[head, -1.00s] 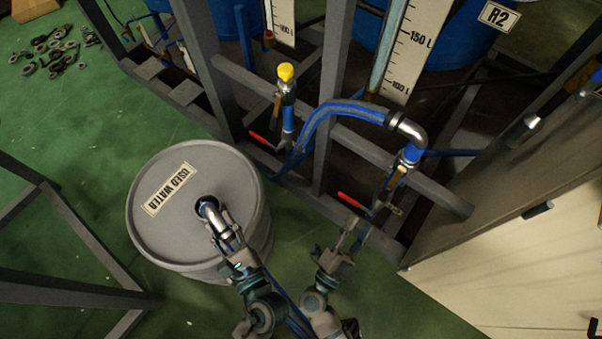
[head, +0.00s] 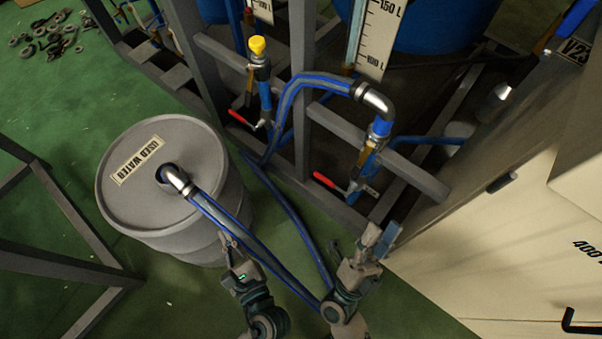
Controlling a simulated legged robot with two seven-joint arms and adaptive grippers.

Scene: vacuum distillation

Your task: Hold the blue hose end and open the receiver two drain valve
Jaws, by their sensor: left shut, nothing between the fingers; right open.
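The blue hose end is a silver elbow (head: 176,180) seated in the opening of the grey drum. Its blue hose (head: 228,225) runs down past my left gripper. My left gripper (head: 228,243) is shut and empty, close to the hose and apart from the elbow. The receiver two drain valve has a red handle (head: 329,182) on a vertical pipe, below a second silver elbow (head: 373,100) with a blue hose. My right gripper (head: 379,238) is open and empty, below and slightly right of this valve, not touching the handle.
The grey drum (head: 128,205) is labelled USED WATER. A grey frame (head: 305,90) stands around the valves. A second red handle (head: 240,119) lies to the left, under a yellow cap (head: 257,46). A cream cabinet (head: 490,250) closes off the right.

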